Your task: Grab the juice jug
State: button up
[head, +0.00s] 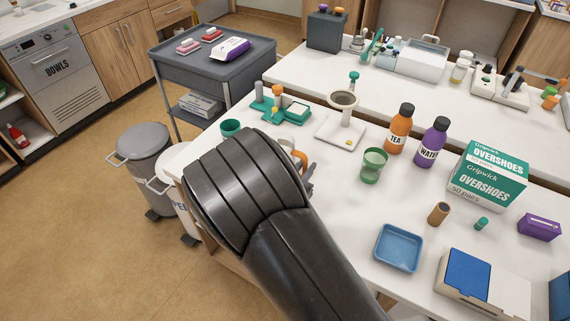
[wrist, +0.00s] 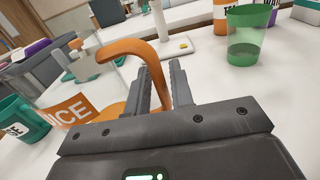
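A green cup (head: 373,165), a tea bottle (head: 398,130), a water bottle (head: 432,142) and an overshoes box (head: 487,175) stand to the right. A teal cup (wrist: 20,120) is left of the jug. A blue tray (head: 399,248) lies nearer the front.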

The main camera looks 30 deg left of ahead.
grip_shut()
jog(key=shift+r, duration=0.15)
dwell(0.4)
